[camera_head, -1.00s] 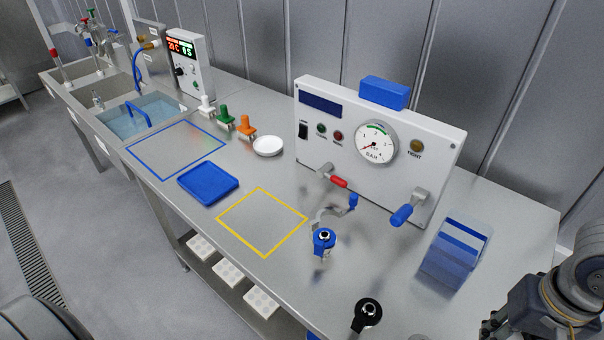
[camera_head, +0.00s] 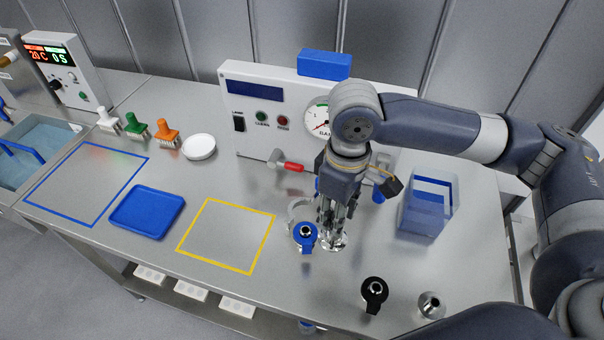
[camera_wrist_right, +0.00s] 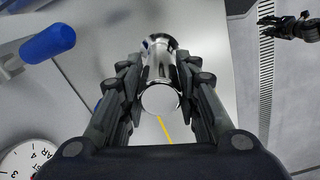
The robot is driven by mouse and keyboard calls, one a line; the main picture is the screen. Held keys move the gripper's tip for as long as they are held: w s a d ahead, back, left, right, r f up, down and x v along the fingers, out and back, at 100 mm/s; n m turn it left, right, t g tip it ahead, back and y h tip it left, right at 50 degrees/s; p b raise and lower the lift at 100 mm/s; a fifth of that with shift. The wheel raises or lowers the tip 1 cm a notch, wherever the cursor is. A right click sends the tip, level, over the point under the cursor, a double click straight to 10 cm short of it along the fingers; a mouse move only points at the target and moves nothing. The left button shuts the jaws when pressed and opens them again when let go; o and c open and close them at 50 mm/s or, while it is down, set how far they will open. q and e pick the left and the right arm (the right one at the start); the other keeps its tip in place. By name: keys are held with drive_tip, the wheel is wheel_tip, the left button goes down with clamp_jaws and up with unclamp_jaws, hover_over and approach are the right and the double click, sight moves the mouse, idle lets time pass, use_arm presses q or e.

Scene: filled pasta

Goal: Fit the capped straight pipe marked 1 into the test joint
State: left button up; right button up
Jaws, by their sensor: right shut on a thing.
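My right gripper (camera_head: 333,215) points down over the bench in front of the gauge panel. It is shut on a shiny metal pipe (camera_wrist_right: 160,65), held between both fingers in the wrist view; no number is legible on it. The pipe's flanged lower end (camera_head: 333,243) is close to the bench; I cannot tell whether it touches. Just left of it is a blue fitting with a metal ring (camera_head: 305,236), beside a curved metal bracket. I cannot tell whether this is the test joint. My left gripper (camera_wrist_right: 293,25) appears small in the wrist view, over the floor.
A black fitting (camera_head: 374,292) and a metal piece (camera_head: 431,305) stand near the front edge. A blue-tinted clear bin (camera_head: 428,205) is at right. The gauge panel (camera_head: 262,125) stands behind, partly hidden by my arm. The yellow-outlined area (camera_head: 228,236) is empty.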

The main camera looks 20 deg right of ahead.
use_arm(q)
drive_tip(key=s+d+r+p, duration=0.1)
drive_tip(key=s+d, duration=0.2)
drive_tip(key=s, duration=0.2)
use_arm(e)
drive_tip(key=n, duration=0.3)
drive_tip(key=r+n, duration=0.1)
drive_tip(key=n, duration=0.1)
drive_tip(key=shift+w+a, duration=0.2)
drive_tip(key=shift+w, duration=0.2)
drive_tip(key=shift+w+a+r+n, duration=0.15)
drive_tip(key=shift+w+a+n, duration=0.1)
drive_tip(key=shift+n, duration=0.55)
use_arm(q)
wheel_tip(320, 180, up, 6)
drive_tip(key=w+a+p, duration=0.1)
drive_tip(key=w+p, duration=0.1)
drive_tip(key=p, duration=0.3)
drive_tip(key=shift+a+f, duration=0.15)
drive_tip(key=shift+a, duration=0.1)
use_arm(e)
drive_tip(key=w+a+r+n, duration=0.1)
drive_tip(key=w+n, duration=0.1)
drive_tip(key=n, duration=0.8)
drive_tip(key=w+a+r+n, duration=0.1)
drive_tip(key=w+a+n, duration=0.1)
drive_tip(key=n, duration=0.8)
drive_tip(key=shift+w+a+r+n, duration=0.2)
drive_tip(key=shift+w+n, duration=0.1)
